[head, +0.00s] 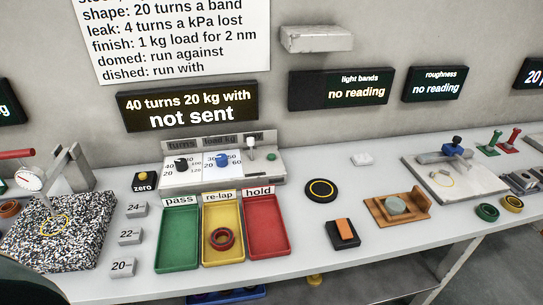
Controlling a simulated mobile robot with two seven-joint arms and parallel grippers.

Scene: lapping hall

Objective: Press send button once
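The control box (222,182) stands at the back of the bench against the wall. It has a black knob (181,164) under the label "turns" and a blue knob (222,160) under "load kg". To their right is a small upright switch (250,146) with a pale body and dark top; its label is too small to read. I cannot tell which of these is the send button. The display (190,106) above reads "40 turns 20 kg with not sent". Neither gripper shows.
In front of the box are green (163,263), yellow (207,258) and red (285,243) trays; a dark red ring (222,239) lies in the yellow one. A yellow "zero" button (143,177) is left of the box. A speckled block (92,247) with a dial gauge (30,179) stands left.

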